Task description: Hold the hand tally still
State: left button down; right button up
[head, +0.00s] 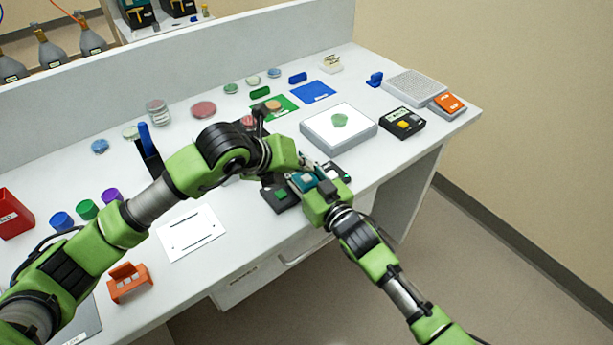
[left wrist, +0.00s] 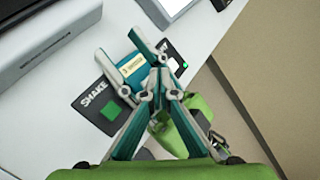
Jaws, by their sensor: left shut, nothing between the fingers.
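The hand tally (head: 303,182) is a small teal block, partly hidden by my grippers, near the front edge of the bench. In the left wrist view the hand tally (left wrist: 133,69) shows a yellow label. My right gripper (head: 316,186) comes from the front; its fingers (left wrist: 116,66) lie along both sides of the tally and appear closed on it. My left gripper (head: 308,166) is shut and empty. In the left wrist view its closed tips (left wrist: 158,76) are just beside the tally's near side; I cannot tell whether they touch it.
A dark pad marked SHAKE (left wrist: 97,105) with a green square lies beside the tally; another dark pad (head: 337,172) lies on the other side. A grey box with a white top (head: 322,134) stands behind. A white sheet (head: 191,233) and an orange holder (head: 129,283) lie left.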

aim_at(304, 179)
pick_arm(q)
jog(key=shift+r, duration=2.5)
notch_tip(304, 179, up, 4)
jog(key=shift+f, duration=0.1)
dwell(0.4)
jog(key=shift+f, duration=4.4)
jog(key=shift+f, duration=0.1)
jog(key=shift+f, duration=0.3)
